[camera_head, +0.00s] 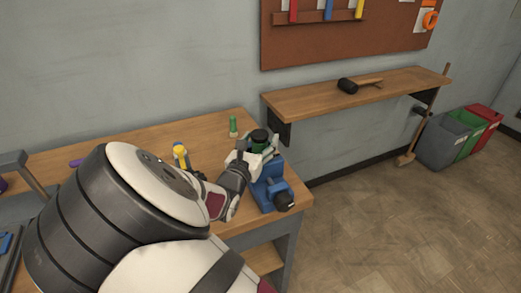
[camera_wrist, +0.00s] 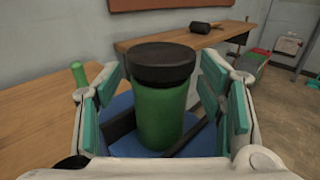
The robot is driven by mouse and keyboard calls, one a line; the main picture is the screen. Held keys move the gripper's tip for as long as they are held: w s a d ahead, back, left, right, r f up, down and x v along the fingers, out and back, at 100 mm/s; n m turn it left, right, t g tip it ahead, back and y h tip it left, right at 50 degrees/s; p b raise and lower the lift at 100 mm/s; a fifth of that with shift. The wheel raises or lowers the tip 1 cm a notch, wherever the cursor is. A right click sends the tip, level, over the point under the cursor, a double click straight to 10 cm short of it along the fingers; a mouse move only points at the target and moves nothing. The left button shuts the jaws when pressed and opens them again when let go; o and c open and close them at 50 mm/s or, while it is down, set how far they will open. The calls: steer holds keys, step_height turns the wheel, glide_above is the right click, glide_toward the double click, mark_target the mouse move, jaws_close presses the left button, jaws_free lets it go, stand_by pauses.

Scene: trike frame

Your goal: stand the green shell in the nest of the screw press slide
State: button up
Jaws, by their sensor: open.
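The green shell (camera_wrist: 160,118) is a green cylinder with a wide black cap. It stands upright on the blue screw press slide (camera_wrist: 118,104), between dark bars; how deep its foot sits is hidden. In the head view the shell's black top (camera_head: 259,136) shows above the blue press (camera_head: 270,187) at the bench's right end. My gripper (camera_wrist: 160,100) is open, its teal pads on both sides of the shell with a visible gap on each side. In the head view my gripper (camera_head: 259,155) is around the shell and hides much of the slide.
A slim green object (camera_head: 233,127) stands on the workbench (camera_head: 205,127) behind the press; it also shows in the wrist view (camera_wrist: 79,75). A yellow-topped item (camera_head: 180,150) is left of my gripper. A shelf (camera_head: 330,98) with a black mallet (camera_head: 350,85) is at the back right.

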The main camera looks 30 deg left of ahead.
jaws_close()
